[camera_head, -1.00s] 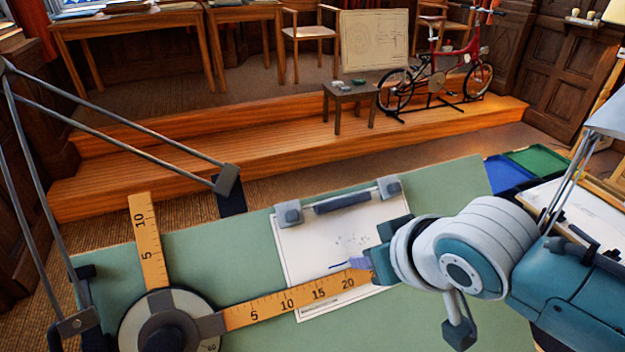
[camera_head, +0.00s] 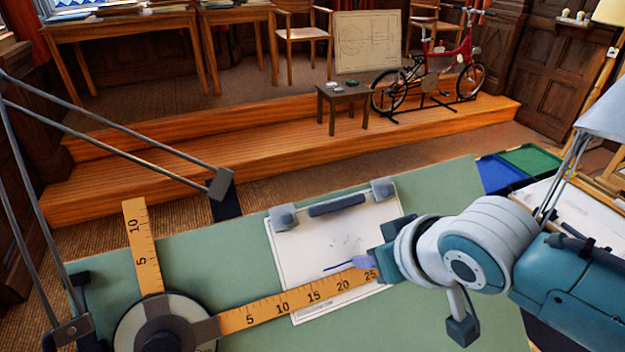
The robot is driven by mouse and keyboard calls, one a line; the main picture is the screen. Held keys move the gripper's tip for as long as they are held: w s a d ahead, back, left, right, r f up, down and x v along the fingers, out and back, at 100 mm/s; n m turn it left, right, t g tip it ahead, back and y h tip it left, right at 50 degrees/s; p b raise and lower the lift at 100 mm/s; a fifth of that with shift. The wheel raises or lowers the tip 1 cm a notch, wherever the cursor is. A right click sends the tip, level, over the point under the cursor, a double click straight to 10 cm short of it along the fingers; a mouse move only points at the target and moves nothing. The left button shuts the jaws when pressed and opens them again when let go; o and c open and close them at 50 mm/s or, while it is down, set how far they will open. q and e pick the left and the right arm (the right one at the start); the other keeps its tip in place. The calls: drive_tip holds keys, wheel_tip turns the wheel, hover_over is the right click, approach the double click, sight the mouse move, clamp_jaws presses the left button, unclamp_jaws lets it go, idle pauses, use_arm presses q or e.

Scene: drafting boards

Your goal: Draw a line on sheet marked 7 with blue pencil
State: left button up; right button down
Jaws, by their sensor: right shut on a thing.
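I cannot read a number on the sheet. My right gripper (camera_head: 376,260) is over the sheet's right part, shut on a small bluish-violet thing (camera_head: 361,262), probably the blue pencil, mostly hidden by the jaws. Its tip is at or close to the line's right end, just above the long ruler arm. I cannot tell whether it touches the paper. My left gripper is not in view.
The drafting machine's orange rulers (camera_head: 255,316) cross the board and the sheet's lower part from a round head (camera_head: 165,325). Grey rods rise at left.

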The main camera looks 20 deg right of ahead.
drive_tip(key=shift+w+d, duration=0.1)
drive_tip(key=shift+d, duration=0.55)
idle(0.4)
drive_tip(key=shift+d, duration=0.35)
drive_tip(key=shift+d+p, duration=0.15)
drive_tip(key=shift+p, duration=0.2)
drive_tip(key=shift+d, duration=0.35)
drive_tip(key=shift+d, duration=0.25)
idle(0.6)
drive_tip(key=shift+d, duration=0.15)
drive_tip(key=shift+w+d, duration=0.1)
drive_tip(key=shift+d, duration=0.15)
idle(0.5)
drive_tip(key=shift+d, duration=0.3)
drive_tip(key=shift+d, duration=0.2)
